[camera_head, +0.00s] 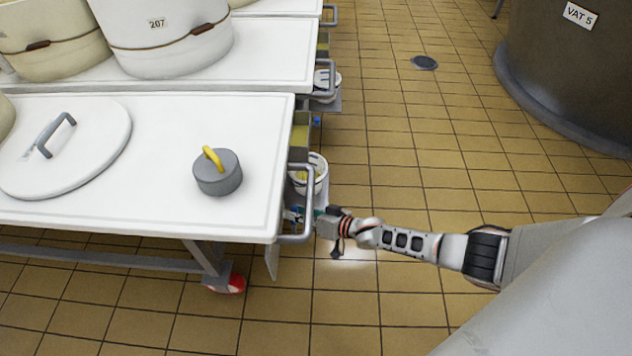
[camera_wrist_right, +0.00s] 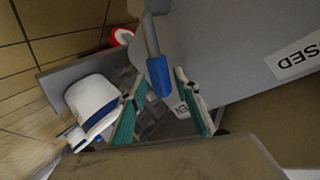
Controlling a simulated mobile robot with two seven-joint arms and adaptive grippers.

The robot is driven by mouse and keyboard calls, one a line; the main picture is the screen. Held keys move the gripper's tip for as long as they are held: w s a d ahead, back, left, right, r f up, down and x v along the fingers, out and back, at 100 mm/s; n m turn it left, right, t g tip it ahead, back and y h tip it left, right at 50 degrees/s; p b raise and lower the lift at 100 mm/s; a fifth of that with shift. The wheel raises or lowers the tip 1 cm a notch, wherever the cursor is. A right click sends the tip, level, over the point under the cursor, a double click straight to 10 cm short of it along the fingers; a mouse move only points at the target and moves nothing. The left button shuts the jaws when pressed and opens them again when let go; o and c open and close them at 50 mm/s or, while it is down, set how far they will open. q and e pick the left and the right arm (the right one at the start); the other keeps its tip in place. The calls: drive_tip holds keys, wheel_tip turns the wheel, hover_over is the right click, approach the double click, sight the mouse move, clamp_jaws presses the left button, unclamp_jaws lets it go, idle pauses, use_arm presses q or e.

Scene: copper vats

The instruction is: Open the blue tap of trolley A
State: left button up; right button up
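The blue tap handle (camera_wrist_right: 160,77) shows in the right wrist view on a grey metal stem. My right gripper (camera_wrist_right: 160,82) is open, with its teal-padded fingers on either side of the handle's end. Whether either finger touches the handle I cannot tell. In the head view the right gripper (camera_head: 318,222) is at the right end of the nearest white-topped trolley (camera_head: 150,222), below its grey push handle. The tap is mostly hidden there. No trolley letter is legible. My left gripper is not in view.
A grey plate carries a label ending "SED" (camera_wrist_right: 298,59); another label (camera_wrist_right: 183,110) is partly hidden. A white bucket (camera_head: 319,164) stands by the trolley's end. A grey weight (camera_head: 218,181) and round lid (camera_head: 95,165) lie on top. Tiled floor right is clear before vat 5 (camera_head: 575,75).

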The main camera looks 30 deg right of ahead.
drive_tip(key=v, duration=1.1)
idle(1.6)
